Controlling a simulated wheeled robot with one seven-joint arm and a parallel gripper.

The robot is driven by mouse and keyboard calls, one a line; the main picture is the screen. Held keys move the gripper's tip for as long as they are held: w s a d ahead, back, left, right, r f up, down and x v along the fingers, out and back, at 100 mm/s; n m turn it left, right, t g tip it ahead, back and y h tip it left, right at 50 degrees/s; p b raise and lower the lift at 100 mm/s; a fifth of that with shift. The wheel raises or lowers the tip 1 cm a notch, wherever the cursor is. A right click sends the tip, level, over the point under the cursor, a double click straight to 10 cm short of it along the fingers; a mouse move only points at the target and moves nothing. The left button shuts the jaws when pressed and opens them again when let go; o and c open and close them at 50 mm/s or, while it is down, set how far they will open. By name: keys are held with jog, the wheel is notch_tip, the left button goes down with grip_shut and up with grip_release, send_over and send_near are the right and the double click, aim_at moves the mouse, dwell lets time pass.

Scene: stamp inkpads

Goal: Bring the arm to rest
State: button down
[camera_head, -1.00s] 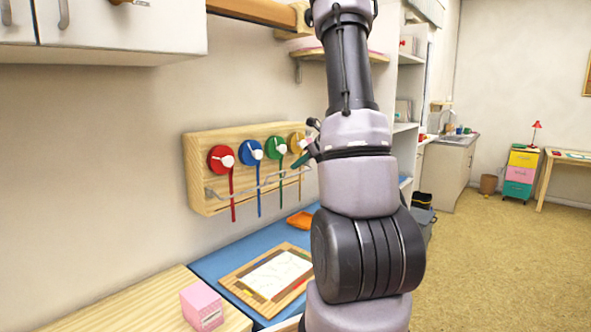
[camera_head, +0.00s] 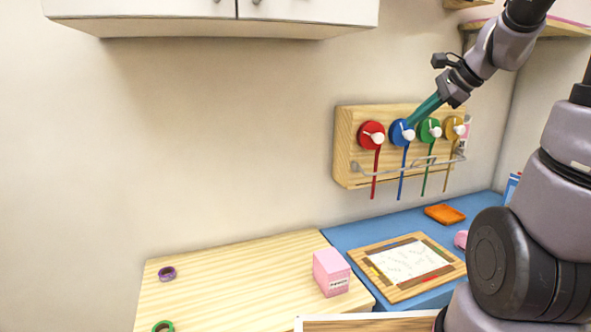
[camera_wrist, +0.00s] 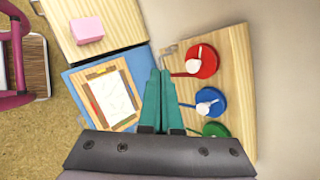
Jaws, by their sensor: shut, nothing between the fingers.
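My gripper (camera_head: 424,110) has teal fingers and is shut and empty. In the head view it is raised in front of the wall board, its fingertips pointing down-left and overlapping the blue disc in the picture. In the wrist view the shut fingers (camera_wrist: 160,90) point up the picture, between the framed sheet and the board. The rest of my arm runs down the right side of the head view. How far the fingertips are from the board, I cannot tell.
The wooden wall board (camera_head: 349,150) carries red, blue, green and yellow discs with hanging strips, and a wire rail. Below, a blue surface (camera_head: 350,234) bears a framed sheet (camera_head: 410,262) and orange item (camera_head: 445,214). A pink box (camera_head: 331,272) stands on the wooden table (camera_head: 235,275).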

jog(key=s+a+r+n+h, duration=0.1)
jog(key=s+a+r+n, duration=0.1)
jog(key=s+n, duration=0.4)
jog(key=s+a+r+n+h, duration=0.2)
jog(key=s+n, duration=0.5)
jog(key=s, duration=0.3)
jog(key=shift+a+n+h, duration=0.3)
jog(key=shift+a, duration=0.1)
